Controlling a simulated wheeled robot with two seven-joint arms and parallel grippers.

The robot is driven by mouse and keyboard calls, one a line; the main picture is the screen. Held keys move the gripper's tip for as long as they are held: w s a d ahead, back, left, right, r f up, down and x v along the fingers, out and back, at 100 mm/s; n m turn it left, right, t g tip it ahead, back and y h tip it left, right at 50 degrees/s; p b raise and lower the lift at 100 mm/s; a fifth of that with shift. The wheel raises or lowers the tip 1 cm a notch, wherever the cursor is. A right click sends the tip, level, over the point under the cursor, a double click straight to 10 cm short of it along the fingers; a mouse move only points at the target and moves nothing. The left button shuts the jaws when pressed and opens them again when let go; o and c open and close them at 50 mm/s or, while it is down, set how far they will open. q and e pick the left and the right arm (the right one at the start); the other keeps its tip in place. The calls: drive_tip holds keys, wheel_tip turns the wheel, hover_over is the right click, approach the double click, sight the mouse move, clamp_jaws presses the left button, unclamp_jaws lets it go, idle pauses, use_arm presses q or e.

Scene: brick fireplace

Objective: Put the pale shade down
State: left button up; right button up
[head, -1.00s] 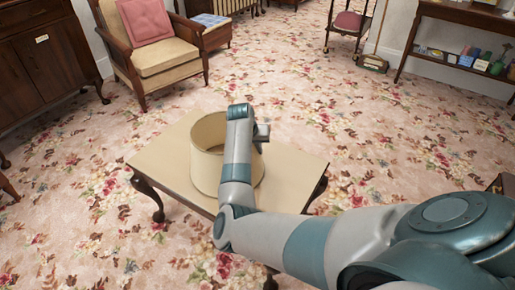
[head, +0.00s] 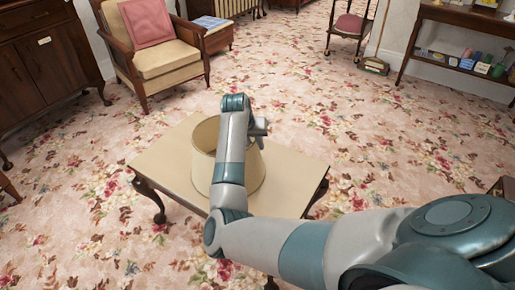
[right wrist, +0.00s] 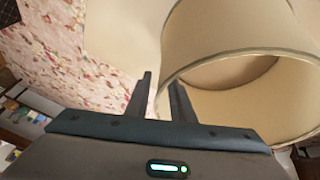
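The pale shade (head: 203,165) is a cream, open-topped drum standing upright on the small table (head: 165,163) in the head view. My right gripper (head: 260,128) is at the shade's far right rim, partly hidden by my own arm. In the right wrist view, the shade (right wrist: 225,35) fills the upper right, its rim facing the camera. The fingers of my right gripper (right wrist: 162,76) are apart, one outside the shade's wall and one inside its opening, with a gap visible between them. My left gripper is not in view.
The cream table top has bare room left and right of the shade. An armchair (head: 165,60) with a pink cushion stands behind at the left, beside a dark cabinet (head: 45,65). A shelf table (head: 465,45) stands at the back right. The floral carpet around the table is clear.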

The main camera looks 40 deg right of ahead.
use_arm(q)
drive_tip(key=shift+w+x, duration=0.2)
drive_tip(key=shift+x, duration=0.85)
use_arm(e)
drive_tip(key=v, duration=0.6)
use_arm(q)
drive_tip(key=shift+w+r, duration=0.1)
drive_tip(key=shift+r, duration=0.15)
drive_tip(key=shift+p, duration=0.3)
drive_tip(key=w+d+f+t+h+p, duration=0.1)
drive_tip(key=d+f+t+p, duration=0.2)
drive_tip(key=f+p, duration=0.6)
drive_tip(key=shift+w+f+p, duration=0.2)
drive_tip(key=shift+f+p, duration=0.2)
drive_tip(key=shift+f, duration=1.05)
use_arm(e)
wheel_tip(320, 180, up, 10)
